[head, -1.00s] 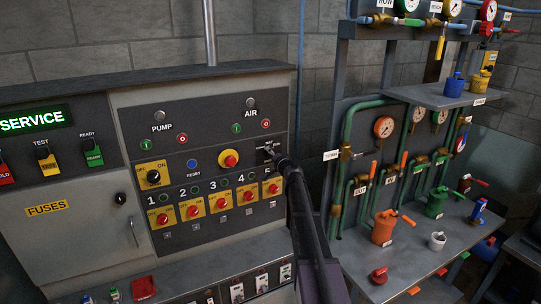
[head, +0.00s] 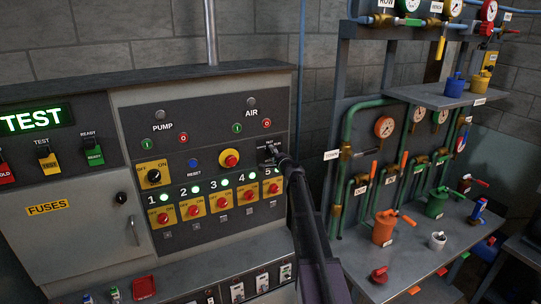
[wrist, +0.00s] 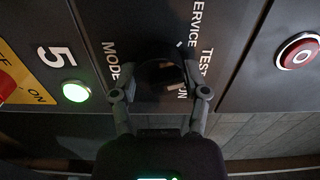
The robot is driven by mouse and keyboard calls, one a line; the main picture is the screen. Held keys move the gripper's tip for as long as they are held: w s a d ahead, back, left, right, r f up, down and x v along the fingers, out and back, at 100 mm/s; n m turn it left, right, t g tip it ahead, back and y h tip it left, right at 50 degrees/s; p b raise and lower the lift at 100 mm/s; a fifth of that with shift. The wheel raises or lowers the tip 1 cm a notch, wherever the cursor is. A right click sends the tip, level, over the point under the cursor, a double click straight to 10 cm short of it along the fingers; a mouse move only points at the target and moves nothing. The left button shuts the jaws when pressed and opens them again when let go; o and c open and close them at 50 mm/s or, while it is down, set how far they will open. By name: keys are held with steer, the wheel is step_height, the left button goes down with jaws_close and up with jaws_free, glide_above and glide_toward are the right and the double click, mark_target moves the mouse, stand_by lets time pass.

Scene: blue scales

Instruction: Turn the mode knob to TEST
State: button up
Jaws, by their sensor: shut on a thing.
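The mode knob (wrist: 162,75) is a dark knob on the grey panel, with the labels MODE, SERVICE, TEST and a partly hidden RUN around it in the wrist view. My gripper (wrist: 162,95) is shut on the knob, one finger on each side. In the head view my gripper (head: 272,155) covers most of the knob at the panel's right edge. The knob's pointer is too dark to read surely. The display (head: 35,119) at the upper left reads TEST in green.
A red and yellow emergency button (head: 229,158) and a red air button (head: 267,123) sit near the knob. Numbered switches (head: 220,203) with lit green lamps are below left. A bench with green pipes and valves (head: 395,240) stands to the right.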

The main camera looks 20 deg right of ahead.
steer(key=m, duration=0.3)
steer(key=shift+d+m, duration=0.15)
steer(key=shift+m, duration=0.15)
stand_by(0.4)
steer(key=o, duration=1.1)
steer(key=shift+o, duration=0.2)
steer(key=shift+s, duration=0.15)
steer(key=shift+s, duration=0.25)
steer(key=s, duration=1.1)
steer(key=shift+d, duration=0.15)
